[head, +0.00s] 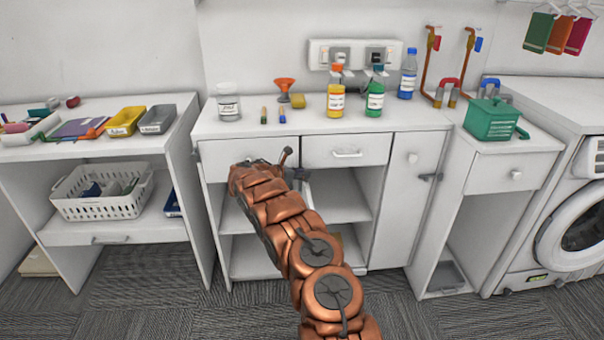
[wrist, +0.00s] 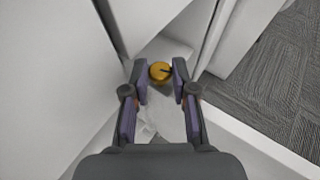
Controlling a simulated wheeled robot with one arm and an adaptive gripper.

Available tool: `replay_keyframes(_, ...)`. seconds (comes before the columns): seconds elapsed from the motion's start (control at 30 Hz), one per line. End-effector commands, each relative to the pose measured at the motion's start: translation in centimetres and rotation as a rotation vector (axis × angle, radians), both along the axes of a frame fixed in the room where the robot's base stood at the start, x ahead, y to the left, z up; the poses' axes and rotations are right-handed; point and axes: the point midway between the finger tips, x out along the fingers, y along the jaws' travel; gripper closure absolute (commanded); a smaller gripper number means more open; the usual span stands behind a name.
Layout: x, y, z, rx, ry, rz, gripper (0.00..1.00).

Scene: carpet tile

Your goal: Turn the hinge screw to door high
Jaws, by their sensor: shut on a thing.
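In the wrist view, the hinge screw (wrist: 160,72) is a small round orange-yellow head with a dark line running from its middle to the right. My gripper (wrist: 160,82) is shut on it, one finger on each side. Pale surfaces lie close around it. The screw is hidden there. I cannot make out any marking for door high.
The white cabinet (head: 232,180) has open shelves and a closed narrow door (head: 408,215) at its right. Bottles and a funnel (head: 285,88) stand on top. A green box (head: 490,120) and a washing machine (head: 575,225) are right; a white basket (head: 100,205) is left.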

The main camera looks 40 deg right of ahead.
Motion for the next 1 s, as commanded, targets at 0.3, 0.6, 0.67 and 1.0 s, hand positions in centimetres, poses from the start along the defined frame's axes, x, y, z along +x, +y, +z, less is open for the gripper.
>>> replay_keyframes(0.3, -0.37, -0.38, 0.1, -0.002, 0.001, -0.014, 1.0)
replay_keyframes(0.6, -0.26, -0.27, 0.11, -0.002, 0.001, -0.01, 0.57)
replay_keyframes(0.67, -0.18, -0.18, 0.09, -0.002, 0.001, -0.009, 0.52)
replay_keyframes(1.0, -0.05, -0.04, 0.05, -0.001, 0.0, -0.002, 0.52)
